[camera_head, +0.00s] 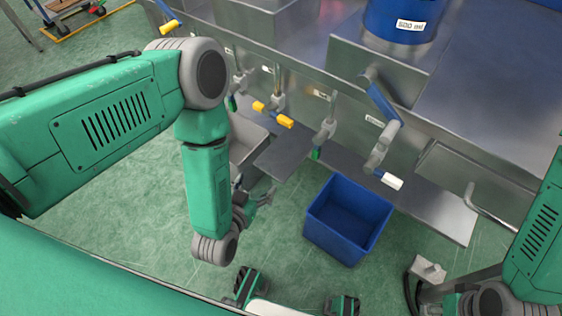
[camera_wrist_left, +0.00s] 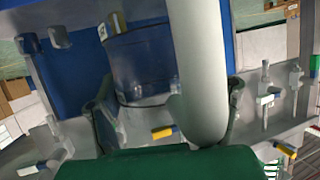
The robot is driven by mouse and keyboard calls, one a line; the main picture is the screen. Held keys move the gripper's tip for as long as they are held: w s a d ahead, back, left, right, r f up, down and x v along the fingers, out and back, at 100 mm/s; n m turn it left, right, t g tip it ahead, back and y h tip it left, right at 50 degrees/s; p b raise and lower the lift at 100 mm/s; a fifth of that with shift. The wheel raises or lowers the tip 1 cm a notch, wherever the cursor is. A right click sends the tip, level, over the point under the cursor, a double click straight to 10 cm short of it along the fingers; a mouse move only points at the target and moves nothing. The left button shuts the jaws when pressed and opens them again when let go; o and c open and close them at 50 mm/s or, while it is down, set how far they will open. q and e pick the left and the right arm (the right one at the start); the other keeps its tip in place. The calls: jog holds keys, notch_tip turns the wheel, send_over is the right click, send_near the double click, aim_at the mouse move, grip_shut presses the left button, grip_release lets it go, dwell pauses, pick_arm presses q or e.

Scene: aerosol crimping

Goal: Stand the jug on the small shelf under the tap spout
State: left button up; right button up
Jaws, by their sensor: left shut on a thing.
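My left gripper (camera_head: 262,196) hangs above the green floor, left of the blue bin. In the left wrist view, a thick pale rounded bar (camera_wrist_left: 203,75), which looks like the jug's handle, stands between its grey fingers (camera_wrist_left: 168,105), and the gripper is shut on it. The jug's body is not clear in either view. Several taps line the steel counter front, with yellow (camera_head: 280,119) and white (camera_head: 392,181) tips. A small grey shelf plate (camera_head: 285,155) sticks out below them, right of my left forearm. My right gripper (camera_head: 428,275) is at the lower right; its fingers are unclear.
An empty blue bin (camera_head: 345,215) stands on the floor before the counter. A blue tank labelled 500 ml (camera_head: 395,18) stands on the counter. A long low ledge (camera_head: 440,212) runs right.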

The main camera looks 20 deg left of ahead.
aim_at(257, 171)
pick_arm(q)
jog(key=w, duration=0.2)
jog(key=w+b, duration=0.1)
jog(key=w+a, duration=0.1)
jog(key=w, duration=0.1)
jog(key=shift+w+f, duration=0.25)
jog(key=shift+w, duration=0.1)
jog(key=b+x, duration=0.1)
jog(key=x, duration=0.3)
jog(key=r+b+x, duration=0.1)
jog(key=b+x, duration=0.1)
jog(key=x, duration=0.2)
jog(key=d+b+x, duration=0.1)
jog(key=b+x, duration=0.1)
jog(key=x, duration=0.2)
jog(key=shift+w+r, duration=0.15)
jog(key=shift+w, duration=0.35)
jog(key=shift+d+r, duration=0.1)
jog(key=shift+d, duration=0.15)
jog(key=shift+a, duration=0.1)
jog(key=o, duration=1.3)
jog(key=shift+a, duration=0.25)
pick_arm(e)
notch_tip(257, 171, down, 6)
jog(key=shift+a, duration=0.45)
